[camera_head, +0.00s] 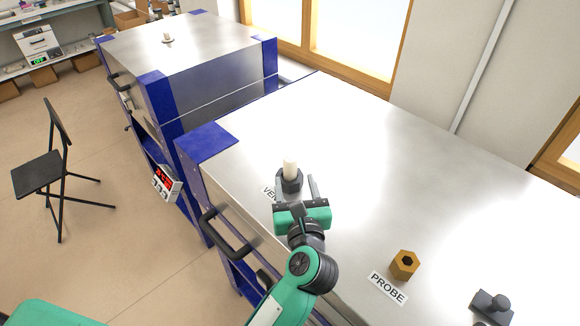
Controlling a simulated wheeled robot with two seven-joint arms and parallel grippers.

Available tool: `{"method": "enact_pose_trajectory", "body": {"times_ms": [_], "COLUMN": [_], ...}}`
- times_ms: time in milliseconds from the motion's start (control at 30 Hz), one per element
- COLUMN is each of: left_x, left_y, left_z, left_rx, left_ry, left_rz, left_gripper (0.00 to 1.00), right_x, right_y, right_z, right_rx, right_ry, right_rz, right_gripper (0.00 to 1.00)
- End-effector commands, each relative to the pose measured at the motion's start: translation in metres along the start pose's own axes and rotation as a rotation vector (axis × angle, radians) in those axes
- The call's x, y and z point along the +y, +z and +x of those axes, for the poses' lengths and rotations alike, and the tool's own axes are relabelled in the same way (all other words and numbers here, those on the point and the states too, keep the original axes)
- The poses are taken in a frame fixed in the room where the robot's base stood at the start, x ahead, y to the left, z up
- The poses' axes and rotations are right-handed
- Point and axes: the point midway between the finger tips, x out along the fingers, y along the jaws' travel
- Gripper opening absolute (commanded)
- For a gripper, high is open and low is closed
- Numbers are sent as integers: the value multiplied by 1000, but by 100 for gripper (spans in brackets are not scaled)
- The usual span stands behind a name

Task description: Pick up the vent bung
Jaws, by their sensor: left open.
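The vent bung (290,168) is a pale, upright cylinder set in a dark collar (290,185) on the steel kiln top. A label starting "VEN" lies beside it, partly hidden by my gripper. My left gripper (299,188) is open just in front of the bung, toward the bottom of the picture. One finger shows to the right of the collar, with a small gap; the other finger is hard to make out against the dark collar. I cannot tell whether the bung stands between the fingers. My right gripper is not in view.
The kiln top (350,140) is mostly clear. A brass hex fitting (404,265) stands by a "PROBE" label (387,288), with a dark knobbed block (492,305) farther right. A black handle (226,235) is on the kiln's front. A second kiln (190,45) stands behind.

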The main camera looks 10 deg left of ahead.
Motion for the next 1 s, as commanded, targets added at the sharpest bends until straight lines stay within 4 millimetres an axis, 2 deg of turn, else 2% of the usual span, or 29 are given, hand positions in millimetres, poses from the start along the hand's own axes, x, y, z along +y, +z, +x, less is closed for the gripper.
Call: {"method": "enact_pose_trajectory", "body": {"times_ms": [100,367,700,1000], "left_x": [0,0,2,2], "left_y": [1,2,4,3], "left_z": [20,39,81,85], "left_rx": [-2,-2,-3,-1], "left_ry": [0,-1,0,0], "left_rz": [3,2,3,2], "left_gripper": [55,55,55,55], "right_x": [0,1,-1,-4], "right_y": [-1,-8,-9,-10], "right_z": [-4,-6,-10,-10], "right_rx": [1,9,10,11], "right_ry": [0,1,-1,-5], "right_rz": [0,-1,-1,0], "right_gripper": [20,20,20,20]}}
